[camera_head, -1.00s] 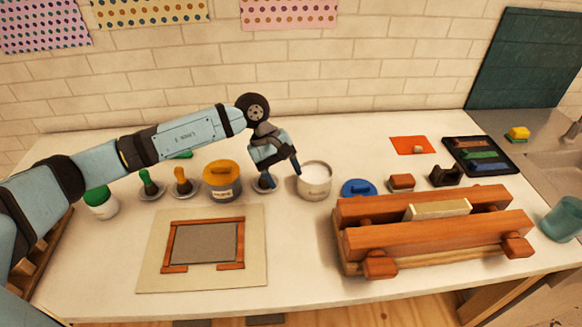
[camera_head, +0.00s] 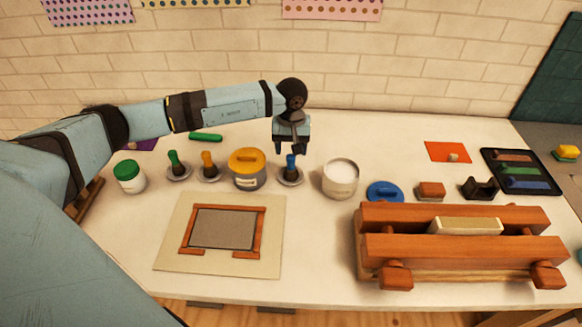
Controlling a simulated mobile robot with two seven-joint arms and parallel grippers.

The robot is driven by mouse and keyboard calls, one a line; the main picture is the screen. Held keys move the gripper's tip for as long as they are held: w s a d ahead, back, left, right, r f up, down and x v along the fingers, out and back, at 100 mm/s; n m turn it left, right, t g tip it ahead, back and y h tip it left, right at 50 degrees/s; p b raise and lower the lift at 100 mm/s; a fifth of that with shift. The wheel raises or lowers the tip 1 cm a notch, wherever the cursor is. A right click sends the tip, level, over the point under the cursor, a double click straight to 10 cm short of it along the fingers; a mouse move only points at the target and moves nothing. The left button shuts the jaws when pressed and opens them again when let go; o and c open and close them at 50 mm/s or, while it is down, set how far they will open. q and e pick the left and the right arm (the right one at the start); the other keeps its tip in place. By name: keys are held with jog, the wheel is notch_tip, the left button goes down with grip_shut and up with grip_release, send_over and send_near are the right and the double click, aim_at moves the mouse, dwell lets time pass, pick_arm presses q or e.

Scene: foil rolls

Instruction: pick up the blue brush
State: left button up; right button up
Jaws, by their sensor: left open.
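The blue brush (camera_head: 291,167) stands upright on a small round grey dish (camera_head: 291,179), between the orange-lidded pot and the white pot. My left gripper (camera_head: 291,150) points down directly above it, its two fingers apart near the top of the brush handle. I cannot tell whether the fingers touch the handle. The lower part of the brush shows below the fingertips. My right gripper is not in view.
A pot with an orange lid (camera_head: 247,168) stands close left and an open white pot (camera_head: 340,178) close right. Green (camera_head: 173,162) and orange (camera_head: 208,164) brushes stand further left. A wooden press (camera_head: 460,246) fills the right front.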

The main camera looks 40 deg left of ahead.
aim_at(291, 156)
pick_arm(q)
jog(key=f, duration=0.1)
jog(key=f+p, duration=0.1)
jog(key=f, duration=0.2)
jog(key=shift+s+d+f+p, duration=0.1)
jog(key=shift+s+f+p, duration=0.1)
jog(key=shift+s+p, duration=0.1)
jog(key=shift+f, duration=0.35)
jog(key=c, duration=1)
jog(key=shift+r, duration=0.15)
notch_tip(291, 156, up, 20)
jog(key=b, duration=0.3)
